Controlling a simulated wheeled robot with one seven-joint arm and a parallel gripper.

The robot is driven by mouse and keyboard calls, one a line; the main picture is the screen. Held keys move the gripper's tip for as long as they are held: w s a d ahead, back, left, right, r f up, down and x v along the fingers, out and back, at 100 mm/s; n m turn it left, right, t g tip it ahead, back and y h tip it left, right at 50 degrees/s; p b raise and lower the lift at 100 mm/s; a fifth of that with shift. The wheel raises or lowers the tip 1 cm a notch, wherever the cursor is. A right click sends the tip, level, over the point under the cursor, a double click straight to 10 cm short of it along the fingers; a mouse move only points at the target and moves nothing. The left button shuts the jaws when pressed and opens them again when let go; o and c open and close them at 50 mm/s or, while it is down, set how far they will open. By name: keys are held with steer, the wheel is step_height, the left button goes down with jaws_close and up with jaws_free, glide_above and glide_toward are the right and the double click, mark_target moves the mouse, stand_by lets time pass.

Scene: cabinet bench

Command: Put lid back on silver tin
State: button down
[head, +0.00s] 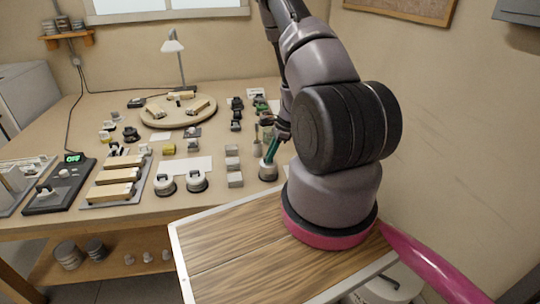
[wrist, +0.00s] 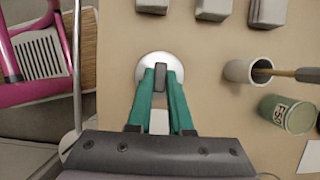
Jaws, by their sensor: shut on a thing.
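My gripper (head: 271,152) has teal fingers and is low over the bench near its front right edge. In the wrist view my gripper (wrist: 160,78) is shut on a grey upright knob on a round, pale silver lid (wrist: 147,64). In the head view, a short round silver piece (head: 268,172) sits directly under the fingertips, at bench level. I cannot tell whether it is the lid alone or the lid on a tin, as the fingers and lid hide what is beneath.
Two round white pots with knobs (head: 165,185) (head: 196,181) stand to the left. Grey blocks (head: 235,180) stand in a row between. In the wrist view, a cup (wrist: 240,71) holding a wooden-handled tool and a green labelled tin (wrist: 285,112) are close on the right.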

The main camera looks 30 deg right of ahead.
steer(key=shift+c, duration=1.4)
jaws_free()
steer(key=shift+r, duration=0.1)
steer(key=shift+r, duration=3.45)
jaws_close()
